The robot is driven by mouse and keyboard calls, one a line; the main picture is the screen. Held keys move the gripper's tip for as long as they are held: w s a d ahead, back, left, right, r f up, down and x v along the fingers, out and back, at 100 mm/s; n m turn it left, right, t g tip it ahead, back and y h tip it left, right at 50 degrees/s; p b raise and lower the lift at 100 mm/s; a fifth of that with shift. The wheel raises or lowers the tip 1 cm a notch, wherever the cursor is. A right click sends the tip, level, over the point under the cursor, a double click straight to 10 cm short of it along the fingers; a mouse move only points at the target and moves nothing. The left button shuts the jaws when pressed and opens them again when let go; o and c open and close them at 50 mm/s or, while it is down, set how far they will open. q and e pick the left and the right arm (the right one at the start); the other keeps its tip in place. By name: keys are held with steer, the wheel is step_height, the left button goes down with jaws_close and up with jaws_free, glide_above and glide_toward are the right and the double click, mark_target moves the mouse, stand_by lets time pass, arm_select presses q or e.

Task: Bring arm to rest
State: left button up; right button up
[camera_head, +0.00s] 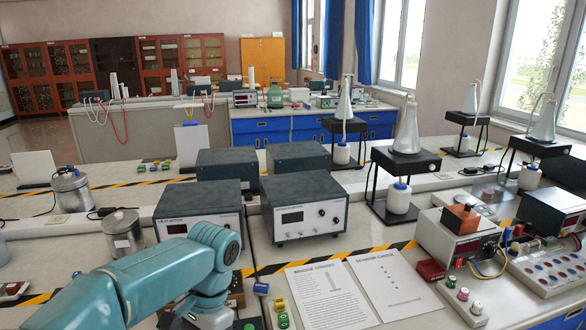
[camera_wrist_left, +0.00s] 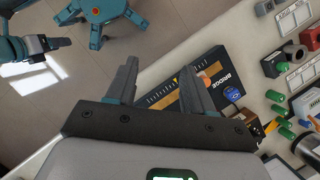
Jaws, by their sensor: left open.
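My left arm (camera_head: 165,275) comes in from the lower left in the head view, over the near bench edge. Its gripper is out of sight there. In the left wrist view my left gripper (camera_wrist_left: 158,68) is open, its two grey fingers apart with nothing between them. Below and beyond the fingers lies a dark board marked BRIDGE (camera_wrist_left: 215,72) with a yellow scale strip; the fingers partly cover it. A dark-jawed gripper on a teal arm, seemingly my right one (camera_wrist_left: 45,45), shows at the left over the floor; its jaw state is unclear.
The near bench holds two meter boxes (camera_head: 303,206) (camera_head: 200,212), printed sheets (camera_head: 322,296), a metal can (camera_head: 122,235), and stands with flasks (camera_head: 406,138). Small coloured terminals (camera_wrist_left: 278,108) lie right of the board. Open floor (camera_wrist_left: 60,110) shows left of the bench.

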arm_select(q)
steer(key=s+d+f+n+t+h, duration=0.1)
steer(key=s+d+f+h, duration=0.1)
steer(key=f, duration=1)
steer(key=s+d+f+n+h, duration=0.1)
steer(key=s+d+f+h, duration=0.15)
steer(key=f, duration=1.05)
steer(key=s+f+n+t+h, duration=0.1)
steer(key=s+f+n+t, duration=0.2)
steer(key=s+f+n, duration=0.3)
steer(key=s+f, duration=0.2)
steer(key=s, duration=0.3)
steer(key=shift+s+f+h, duration=0.15)
steer(key=shift+s+h, duration=0.2)
steer(key=shift+s, duration=0.05)
steer(key=shift+w+a, duration=0.1)
steer(key=shift+w, duration=0.05)
